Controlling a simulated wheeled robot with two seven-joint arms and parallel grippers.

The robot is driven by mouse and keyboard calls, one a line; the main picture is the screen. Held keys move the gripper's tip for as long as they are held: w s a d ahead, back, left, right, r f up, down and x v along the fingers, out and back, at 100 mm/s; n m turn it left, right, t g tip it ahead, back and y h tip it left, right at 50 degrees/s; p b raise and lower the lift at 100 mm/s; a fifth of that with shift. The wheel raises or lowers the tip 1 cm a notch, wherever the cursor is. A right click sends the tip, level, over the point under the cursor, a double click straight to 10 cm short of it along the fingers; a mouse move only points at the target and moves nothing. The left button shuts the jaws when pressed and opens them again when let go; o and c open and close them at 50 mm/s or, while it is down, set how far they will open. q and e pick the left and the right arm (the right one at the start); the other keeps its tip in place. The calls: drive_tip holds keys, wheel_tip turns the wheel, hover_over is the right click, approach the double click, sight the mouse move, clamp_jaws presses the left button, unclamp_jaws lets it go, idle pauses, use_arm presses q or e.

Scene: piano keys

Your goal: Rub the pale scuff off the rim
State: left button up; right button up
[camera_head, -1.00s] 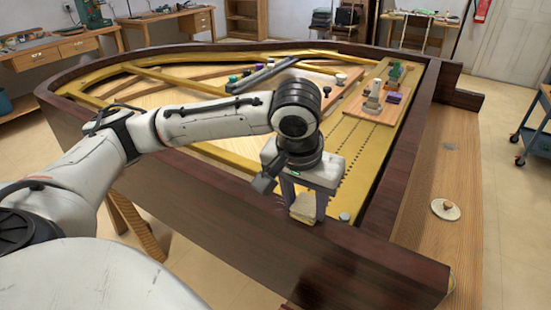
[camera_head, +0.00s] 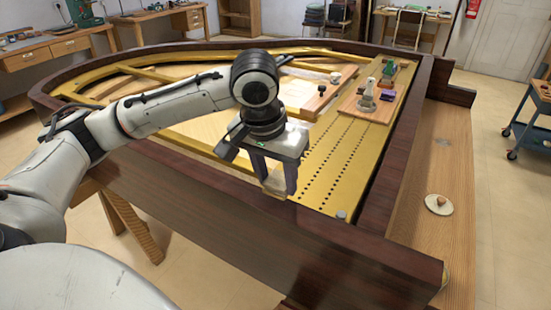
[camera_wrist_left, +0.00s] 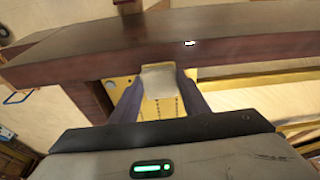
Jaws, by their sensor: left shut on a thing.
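My left gripper (camera_head: 279,184) is shut on a pale cream block (camera_head: 275,182), at the near rim (camera_head: 350,240) of the open piano. The rim is dark, glossy red-brown wood. In the left wrist view the block (camera_wrist_left: 158,82) sits between the fingertips, its end overlapping the edge of the rim (camera_wrist_left: 90,50). I cannot tell whether it touches the wood. A small white mark (camera_wrist_left: 190,43), perhaps the pale scuff, shows on the rim a little right of the block and past it. I cannot make it out in the head view. My right gripper is not in view.
A round pale disc (camera_head: 438,204) with a knob lies on the wooden ledge at right. The rim right of the gripper is clear.

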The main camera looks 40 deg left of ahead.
use_arm(q)
drive_tip(key=shift+r, duration=2.3)
